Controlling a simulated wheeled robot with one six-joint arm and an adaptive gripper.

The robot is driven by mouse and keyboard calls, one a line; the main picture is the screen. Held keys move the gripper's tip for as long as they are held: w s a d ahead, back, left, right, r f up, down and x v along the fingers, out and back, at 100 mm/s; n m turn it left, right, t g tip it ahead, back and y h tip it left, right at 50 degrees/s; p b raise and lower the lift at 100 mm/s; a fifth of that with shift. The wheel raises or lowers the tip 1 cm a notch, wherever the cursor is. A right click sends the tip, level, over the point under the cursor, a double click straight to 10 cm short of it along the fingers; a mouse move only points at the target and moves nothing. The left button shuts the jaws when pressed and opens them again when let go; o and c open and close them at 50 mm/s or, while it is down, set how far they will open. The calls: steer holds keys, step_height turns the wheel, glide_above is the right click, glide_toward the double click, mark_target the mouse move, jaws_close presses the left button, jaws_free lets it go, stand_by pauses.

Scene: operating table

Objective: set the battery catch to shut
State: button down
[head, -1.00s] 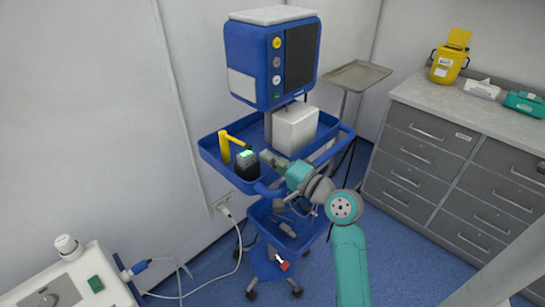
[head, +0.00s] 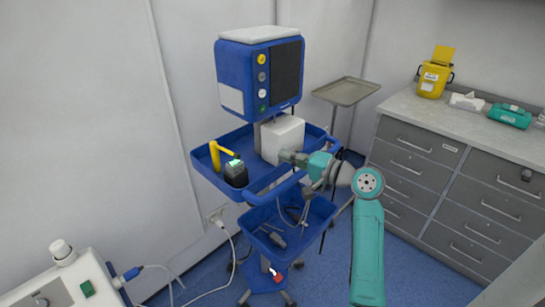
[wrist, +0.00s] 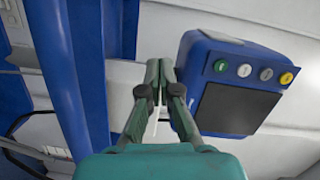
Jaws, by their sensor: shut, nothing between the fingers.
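I cannot tell for sure which part is the battery catch. A yellow lever (head: 220,152) stands on the cart's blue upper tray, its arm pointing right. Beside it is a black device (head: 236,174) with a lit green top. A small red and white part (head: 275,274) sits low on the cart's base. My gripper (head: 284,156) is over the upper tray, in front of a white box (head: 283,138) and right of the black device. In the wrist view my gripper (wrist: 160,66) is shut and empty, its fingertips together before the white box.
A blue monitor (head: 258,78) stands above the tray. The tray's blue rail (head: 262,196) and a lower basket (head: 275,228) are below my gripper. A metal tray (head: 346,91) stands behind, drawers (head: 440,170) at right.

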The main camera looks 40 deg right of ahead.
mark_target(240, 156)
steer(key=w+a+f, duration=0.1)
steer(key=w+a, duration=0.5)
steer(key=w, duration=0.2)
steer(key=shift+w, duration=0.35)
steer(key=shift+f, duration=0.1)
steer(key=shift+s+a, duration=0.15)
steer(key=shift+a, duration=0.4)
steer(key=shift+s+a, duration=0.15)
steer(key=shift+a, duration=0.4)
steer(key=shift+d, duration=0.1)
